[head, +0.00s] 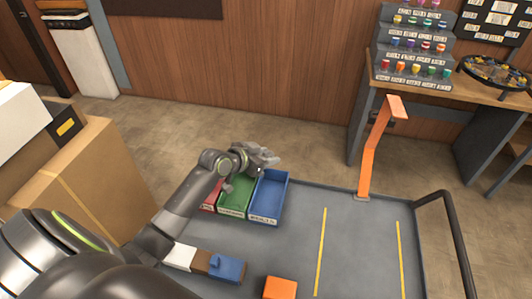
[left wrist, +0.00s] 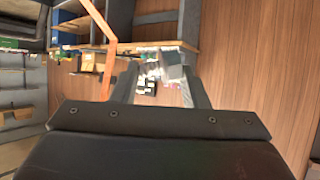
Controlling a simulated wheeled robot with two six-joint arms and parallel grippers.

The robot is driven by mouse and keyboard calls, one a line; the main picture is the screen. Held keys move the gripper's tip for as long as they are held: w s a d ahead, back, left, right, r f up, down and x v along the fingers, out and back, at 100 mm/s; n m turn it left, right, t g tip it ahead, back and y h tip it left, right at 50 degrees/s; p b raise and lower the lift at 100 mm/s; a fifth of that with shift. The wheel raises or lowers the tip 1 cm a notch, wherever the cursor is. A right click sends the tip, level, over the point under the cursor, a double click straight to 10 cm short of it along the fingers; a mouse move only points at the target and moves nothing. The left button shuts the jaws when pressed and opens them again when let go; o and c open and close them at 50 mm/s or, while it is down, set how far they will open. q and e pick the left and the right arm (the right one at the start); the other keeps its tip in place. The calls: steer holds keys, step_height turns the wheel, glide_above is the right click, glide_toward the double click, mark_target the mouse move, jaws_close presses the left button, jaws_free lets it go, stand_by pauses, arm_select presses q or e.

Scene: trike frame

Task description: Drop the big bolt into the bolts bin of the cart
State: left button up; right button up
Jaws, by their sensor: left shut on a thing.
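The cart (head: 300,235) has a grey top with three small bins at its far left: red (head: 212,197), green (head: 236,193) and blue (head: 268,197). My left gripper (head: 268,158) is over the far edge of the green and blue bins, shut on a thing. That thing, taken as the big bolt, is mostly hidden by the fingers in the head view. In the left wrist view, a blurred grey shape (left wrist: 172,68) shows between the fingers (left wrist: 158,88). My right gripper is not in view.
A blue block (head: 226,269) with brown and white pieces beside it and an orange block (head: 281,288) lie near the cart's front. An orange post (head: 375,150) rises at its far edge. Cardboard boxes (head: 75,180) stand left. A workbench (head: 450,95) is at the back right.

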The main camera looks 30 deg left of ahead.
arm_select(q)
step_height(320, 180, down, 5)
steer(key=b, duration=0.4)
steer(key=shift+f, duration=0.15)
steer(key=o, duration=1.1)
steer(key=shift+o, duration=0.2)
steer(key=shift+s, duration=0.1)
steer(key=b+v, duration=0.1)
steer(key=v, duration=1.6)
steer(key=shift+s, duration=0.1)
